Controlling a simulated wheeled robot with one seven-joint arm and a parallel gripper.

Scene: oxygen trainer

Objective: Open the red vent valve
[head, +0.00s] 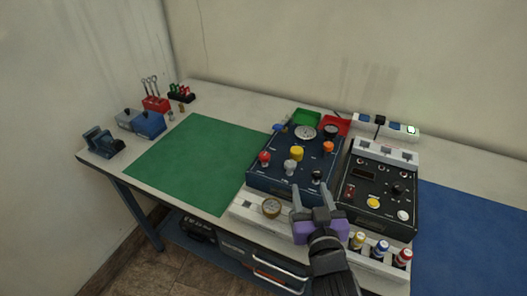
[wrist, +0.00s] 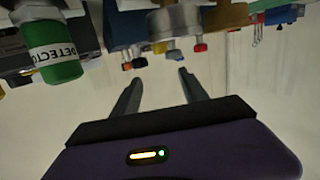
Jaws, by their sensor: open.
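The blue trainer panel (head: 256,180) stands on the bench, right of the green mat. A red knob (head: 264,157), taken as the red vent valve, sits on its left side, left of a grey knob (head: 290,167) and a yellow knob (head: 296,153). My gripper (head: 311,191) is open and empty at the panel's front right edge, right of the red knob and apart from it. In the wrist view my two fingers (wrist: 159,76) are spread with nothing between them.
A black instrument box (head: 350,205) stands right of the panel. Bottles with yellow, blue and red caps (head: 380,248) stand in front of it. The green mat (head: 195,160) and blue mat (head: 470,230) are clear.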

